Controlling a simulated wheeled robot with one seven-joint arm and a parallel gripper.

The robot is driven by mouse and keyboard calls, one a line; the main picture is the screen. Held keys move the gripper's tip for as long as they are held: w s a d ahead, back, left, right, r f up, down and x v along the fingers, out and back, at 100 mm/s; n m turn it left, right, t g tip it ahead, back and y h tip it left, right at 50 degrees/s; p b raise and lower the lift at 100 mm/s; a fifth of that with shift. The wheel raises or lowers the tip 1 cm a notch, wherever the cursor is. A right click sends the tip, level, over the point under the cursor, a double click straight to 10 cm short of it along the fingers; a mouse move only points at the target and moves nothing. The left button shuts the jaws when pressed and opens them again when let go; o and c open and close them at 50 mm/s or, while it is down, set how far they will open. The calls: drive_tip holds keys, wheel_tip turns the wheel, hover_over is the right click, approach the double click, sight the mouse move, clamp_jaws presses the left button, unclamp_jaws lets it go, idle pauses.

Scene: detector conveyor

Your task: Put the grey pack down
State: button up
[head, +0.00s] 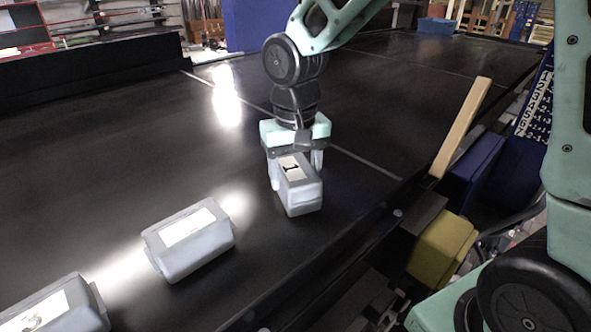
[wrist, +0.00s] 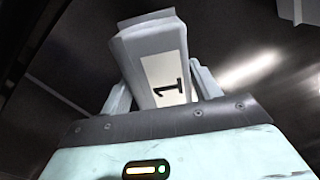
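The grey pack (head: 302,201) has a white label with a black "1" on top. My gripper (head: 295,172) points down over it in the head view, one finger at each side. In the wrist view the pack (wrist: 147,40) lies between the two fingers, and my gripper (wrist: 161,88) looks shut on it. The pack's near end is hidden by the gripper body. The pack is just above or on the black conveyor belt (head: 120,160); I cannot tell whether its underside touches.
Another grey pack (head: 206,253) lies on the belt to the left and nearer, and a third (head: 88,300) sits at the lower left corner. A wooden bar (head: 462,125), a blue box (head: 475,165) and a yellow block (head: 440,248) stand beyond the right edge. The belt behind is clear.

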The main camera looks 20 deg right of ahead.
sight(296, 168)
drive_tip(key=o, duration=0.3)
wheel_tip(296, 168, up, 12)
drive_tip(key=b, duration=0.2)
drive_tip(key=shift+r, duration=0.2)
idle(0.6)
